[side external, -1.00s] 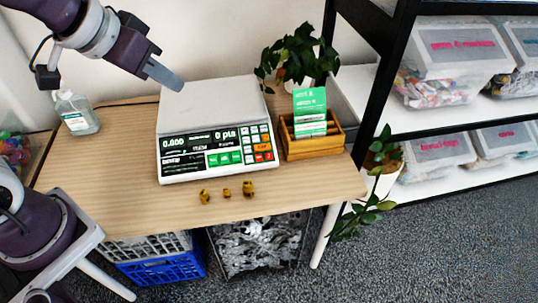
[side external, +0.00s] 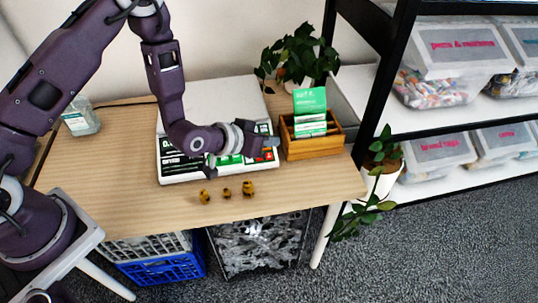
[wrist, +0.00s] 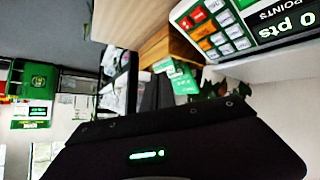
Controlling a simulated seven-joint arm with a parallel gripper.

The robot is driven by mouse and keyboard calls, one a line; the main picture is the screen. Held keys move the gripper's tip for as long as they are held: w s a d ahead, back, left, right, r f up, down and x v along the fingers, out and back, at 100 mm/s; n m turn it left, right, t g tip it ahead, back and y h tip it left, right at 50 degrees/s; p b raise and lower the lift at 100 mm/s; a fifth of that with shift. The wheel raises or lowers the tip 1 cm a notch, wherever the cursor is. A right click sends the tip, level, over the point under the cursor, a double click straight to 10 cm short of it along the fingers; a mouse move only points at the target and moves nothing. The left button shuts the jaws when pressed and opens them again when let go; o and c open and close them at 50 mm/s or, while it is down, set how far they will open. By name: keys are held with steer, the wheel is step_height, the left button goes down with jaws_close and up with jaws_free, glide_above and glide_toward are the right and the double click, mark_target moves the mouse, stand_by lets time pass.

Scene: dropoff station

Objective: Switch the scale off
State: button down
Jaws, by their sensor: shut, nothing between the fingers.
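The scale (side external: 225,97) stands on the wooden table, with a white weighing plate and a green, white and orange keypad along its front. My arm covers much of its display in the side view. In the wrist view, the scale (wrist: 285,60) is at the upper right, with red, orange and white keys and a display reading "0 pts". My gripper (side external: 272,143) is shut and empty, pointing right over the right part of the keypad. I cannot tell whether it touches the scale.
A wooden box (side external: 318,148) with green cards (side external: 309,103) stands close right of the scale. Several small yellow-brown pieces (side external: 226,193) lie in front. A clear bottle (side external: 80,118) is at the left, a potted plant (side external: 300,58) behind, a shelf (side external: 440,118) at the right.

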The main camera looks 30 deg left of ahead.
glide_above(267, 163)
steer(key=shift+s+d+f, duration=0.1)
steer(key=shift+s+f, duration=0.05)
steer(key=shift+f, duration=3.85)
steer(key=shift+f, duration=0.4)
steer(key=shift+w+a+f, duration=0.2)
steer(key=shift+f, duration=0.15)
steer(key=shift+r, duration=0.1)
steer(key=shift+s+d+r, duration=0.15)
steer(key=shift+r, duration=0.2)
steer(key=shift+s+d+r, duration=0.1)
steer(key=shift+r, duration=0.25)
steer(key=shift+s+d+r, duration=0.25)
steer(key=shift+r, duration=0.5)
steer(key=shift+s+d+r, duration=0.2)
steer(key=shift+r, duration=0.55)
steer(key=shift+s+d+r, duration=0.25)
steer(key=shift+r, duration=0.5)
